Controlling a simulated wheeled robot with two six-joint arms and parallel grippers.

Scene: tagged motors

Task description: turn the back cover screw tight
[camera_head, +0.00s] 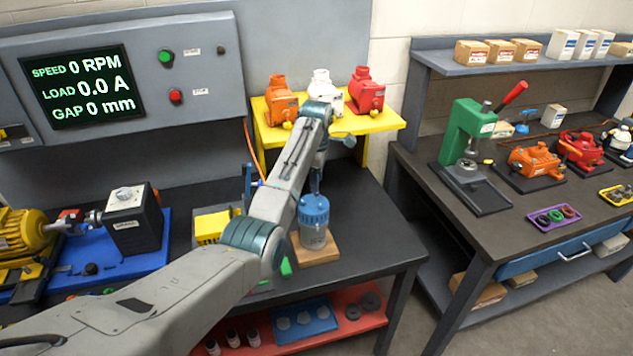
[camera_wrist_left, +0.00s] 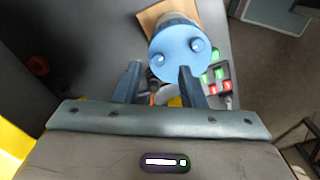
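A motor with a blue back cover (camera_head: 314,207) and grey body stands upright on a wooden block (camera_head: 318,252) on the dark bench. In the left wrist view the round blue cover (camera_wrist_left: 178,62) shows two bright screw heads, one at the right (camera_wrist_left: 196,44) and one at the left (camera_wrist_left: 160,58). I cannot tell how tight either is. My left gripper (camera_head: 316,186) points down just above the cover. In the wrist view its fingers (camera_wrist_left: 160,72) are apart with no held object visible between them; the right fingertip overlaps the cover's near edge. My right gripper is out of view.
A yellow shelf (camera_head: 390,121) with orange, white and red motors stands behind my arm. A blue fixture (camera_head: 100,260) with a yellow motor is at left. A red lower shelf (camera_head: 365,326) holds parts. A second bench (camera_head: 420,165) stands right, across a gap.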

